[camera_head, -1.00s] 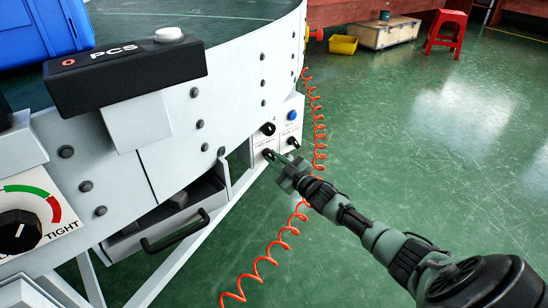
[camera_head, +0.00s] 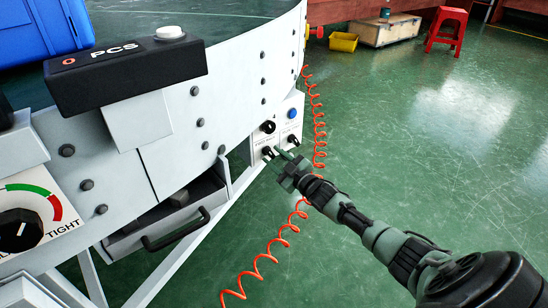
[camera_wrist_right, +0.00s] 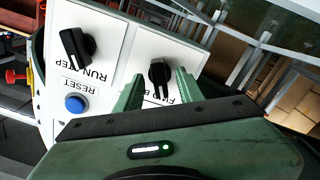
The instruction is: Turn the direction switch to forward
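The switch panel (camera_head: 281,132) is white and sits on the conveyor's side. Its lower left black knob (camera_head: 267,152) is the direction switch; in the right wrist view the direction switch (camera_wrist_right: 159,73) shows upside down above a partly hidden label that seems to read FWD. My right gripper (camera_head: 283,156) is at the panel, in front of this knob. In the right wrist view my right gripper (camera_wrist_right: 159,88) is open, with one finger on each side of the knob and gaps to it. Contact is not visible. My left gripper is out of view.
The RUN/STEP knob (camera_wrist_right: 77,48) and blue RESET button (camera_wrist_right: 75,104) are beside the switch. Another black knob (camera_head: 268,128) sits above it. A coiled orange cable (camera_head: 317,125) hangs right of the panel. A drawer (camera_head: 168,218) is at left. The green floor at right is open.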

